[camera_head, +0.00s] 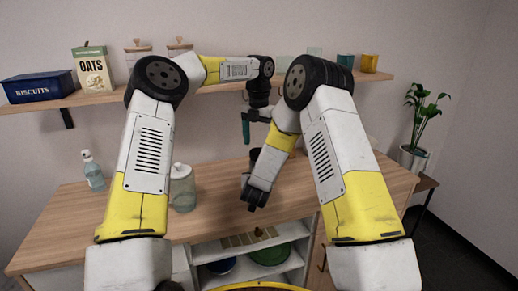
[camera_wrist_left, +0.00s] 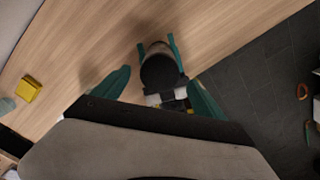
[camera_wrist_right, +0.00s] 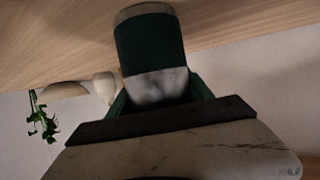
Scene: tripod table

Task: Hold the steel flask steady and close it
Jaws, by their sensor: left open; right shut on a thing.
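The steel flask (camera_wrist_right: 150,45) has a dark green body and pale steel ends. It is upside down in the right wrist view, where the counter is at the top. My right gripper (camera_wrist_right: 158,98) is shut on its steel part from the side. In the left wrist view the flask (camera_wrist_left: 160,72) is a dark round shape between the right fingers. In the head view, my right forearm partly hides the dark flask (camera_head: 255,154). My left gripper (camera_head: 248,128) points down above it, open and empty; its spread fingers show in the left wrist view (camera_wrist_left: 160,88). I cannot make out a separate cap.
A clear jar (camera_head: 182,190) and a soap bottle (camera_head: 93,171) stand on the left of the counter (camera_head: 225,190). The wall shelf (camera_head: 110,95) holds a biscuit tin (camera_head: 38,87), an oats box (camera_head: 92,72), jars and cups. A plant (camera_head: 422,115) stands at right.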

